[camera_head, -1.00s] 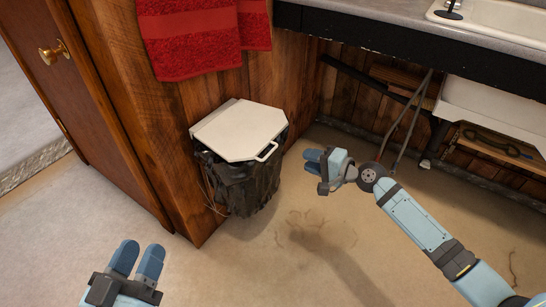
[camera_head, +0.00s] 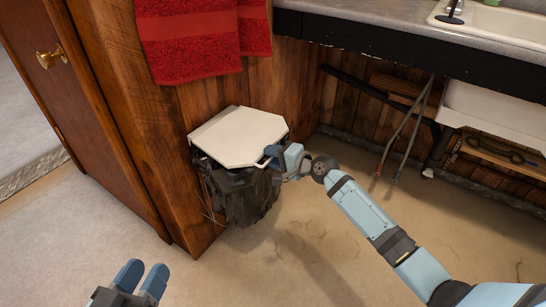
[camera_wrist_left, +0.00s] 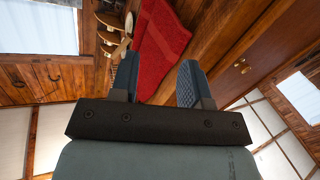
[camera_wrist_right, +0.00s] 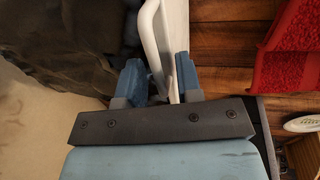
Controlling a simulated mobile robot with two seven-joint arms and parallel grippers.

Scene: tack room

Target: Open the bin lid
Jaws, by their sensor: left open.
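The bin (camera_head: 240,192) stands on the floor against the wooden cabinet, its body wrapped in a dark, crumpled liner. Its off-white lid (camera_head: 238,136) lies flat and closed on top. A loop handle (camera_head: 267,157) sticks out from the lid's front right corner. My right gripper (camera_head: 272,155) is at this handle. In the right wrist view, the white handle (camera_wrist_right: 156,45) passes between the gripper's two fingers (camera_wrist_right: 164,78), which stand apart. Whether either finger touches it is unclear. My left gripper (camera_head: 143,277) is open and empty, low at the left, away from the bin.
Red towels (camera_head: 200,40) hang on the cabinet above the bin. A wooden door with a brass knob (camera_head: 53,54) is at the left. A counter (camera_head: 400,40) with a sink overhangs the right side, with pipes beneath. The floor in front is clear.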

